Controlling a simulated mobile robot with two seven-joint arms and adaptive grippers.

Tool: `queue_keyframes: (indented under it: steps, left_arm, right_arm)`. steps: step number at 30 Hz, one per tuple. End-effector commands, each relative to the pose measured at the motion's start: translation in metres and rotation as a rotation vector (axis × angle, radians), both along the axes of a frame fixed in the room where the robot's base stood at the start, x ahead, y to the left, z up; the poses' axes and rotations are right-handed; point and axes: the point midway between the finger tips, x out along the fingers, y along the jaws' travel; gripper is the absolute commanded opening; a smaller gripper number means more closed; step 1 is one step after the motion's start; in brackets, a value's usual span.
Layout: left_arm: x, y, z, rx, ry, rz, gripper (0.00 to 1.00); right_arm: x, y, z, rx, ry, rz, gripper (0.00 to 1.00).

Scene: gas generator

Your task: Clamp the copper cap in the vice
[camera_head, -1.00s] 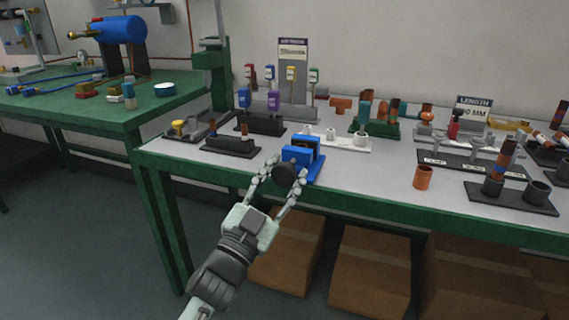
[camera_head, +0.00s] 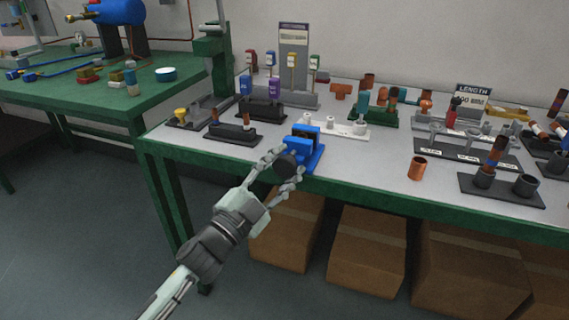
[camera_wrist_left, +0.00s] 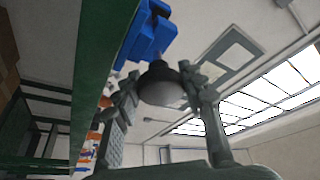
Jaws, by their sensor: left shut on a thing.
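The blue vice (camera_head: 304,148) stands at the front edge of the grey table, with a dark round knob (camera_head: 287,163) facing me. My left gripper (camera_head: 284,167) is shut on this knob, one finger on each side. In the left wrist view the knob (camera_wrist_left: 161,84) sits between the fingers (camera_wrist_left: 165,98), with the blue vice body (camera_wrist_left: 150,35) behind it. Whether a copper cap is between the vice jaws is too small to tell. A copper piece (camera_head: 417,168), hollow at the top, stands upright on the table right of the vice. My right gripper is not in view.
A dark holder (camera_head: 232,134) stands left of the vice and a white holder (camera_head: 345,132) stands behind it. A black base with cups (camera_head: 505,190) is at the right. Cardboard boxes (camera_head: 368,250) sit under the table.

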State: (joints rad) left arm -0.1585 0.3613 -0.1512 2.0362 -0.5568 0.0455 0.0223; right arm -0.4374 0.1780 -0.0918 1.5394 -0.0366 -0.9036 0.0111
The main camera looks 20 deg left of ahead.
Motion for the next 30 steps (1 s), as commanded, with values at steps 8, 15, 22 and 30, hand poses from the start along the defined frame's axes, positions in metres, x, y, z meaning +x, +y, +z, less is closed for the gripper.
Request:
queue_keyframes:
  steps: [8, 15, 22, 30]
  left_arm:
    - [0.0, 0.0, 0.0, 0.0, 0.001, -0.001, 0.43]
    - [0.0, 0.0, 0.0, -0.001, 0.0, 0.0, 0.62]
    - [-0.001, 0.0, -0.001, -0.002, 0.001, 0.0, 0.62]
    - [-0.037, 0.013, -0.012, -0.003, 0.006, 0.001, 0.62]
  right_arm:
    - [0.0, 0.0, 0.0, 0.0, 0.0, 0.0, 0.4]
    - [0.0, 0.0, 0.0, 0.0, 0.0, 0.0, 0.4]
    - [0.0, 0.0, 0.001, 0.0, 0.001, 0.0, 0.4]
    - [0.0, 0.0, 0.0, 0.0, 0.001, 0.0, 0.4]
